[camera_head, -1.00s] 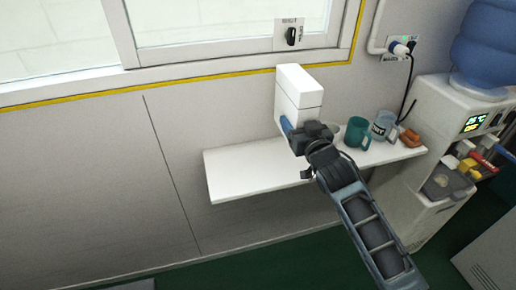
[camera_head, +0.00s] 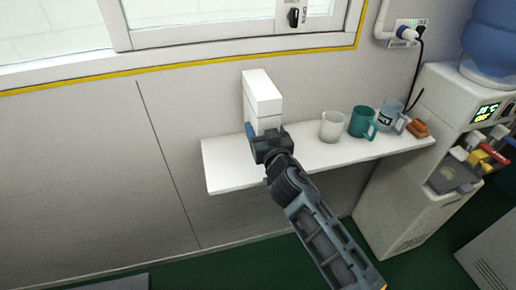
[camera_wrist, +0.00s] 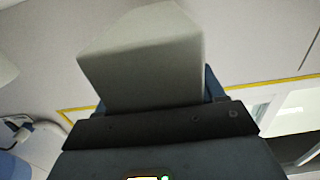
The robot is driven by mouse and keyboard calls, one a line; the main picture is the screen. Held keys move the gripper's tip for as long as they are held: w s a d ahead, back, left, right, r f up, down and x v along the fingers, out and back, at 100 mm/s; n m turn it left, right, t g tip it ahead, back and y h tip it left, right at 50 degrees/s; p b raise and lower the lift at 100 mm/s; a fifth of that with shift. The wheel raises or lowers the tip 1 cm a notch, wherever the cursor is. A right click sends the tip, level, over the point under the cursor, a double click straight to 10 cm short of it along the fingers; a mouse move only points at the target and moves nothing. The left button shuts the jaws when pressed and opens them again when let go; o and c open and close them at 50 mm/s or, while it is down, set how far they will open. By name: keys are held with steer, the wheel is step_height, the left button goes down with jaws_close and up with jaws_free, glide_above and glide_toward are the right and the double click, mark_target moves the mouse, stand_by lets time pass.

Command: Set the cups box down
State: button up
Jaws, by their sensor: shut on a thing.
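The cups box is a tall white block (camera_head: 263,92) in the head view, upright, in front of the wall and over the white shelf (camera_head: 225,172). My gripper (camera_head: 264,132) is shut on the lower part of the box. The gripper hides the box's bottom, so I cannot tell whether it touches the shelf. In the wrist view the box (camera_wrist: 145,65) fills the upper middle, held between the dark fingers (camera_wrist: 160,110).
To the right on the shelf stand a whitish cup (camera_head: 332,127), a teal mug (camera_head: 362,122), a grey mug (camera_head: 391,117) and a brown-orange item (camera_head: 418,129). A water dispenser (camera_head: 405,185) stands at the right. The shelf's left end is clear.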

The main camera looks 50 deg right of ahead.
steer(key=shift+w+a+f, duration=0.35)
steer(key=shift+a+f, duration=0.05)
steer(key=shift+a, duration=0.15)
steer(key=shift+f+b, duration=1)
steer(key=shift+f, duration=0.95)
steer(key=shift+f, duration=0.15)
steer(key=o, duration=1.2)
steer(key=b+v, duration=0.4)
steer(key=v, duration=0.8)
steer(key=shift+b, duration=0.35)
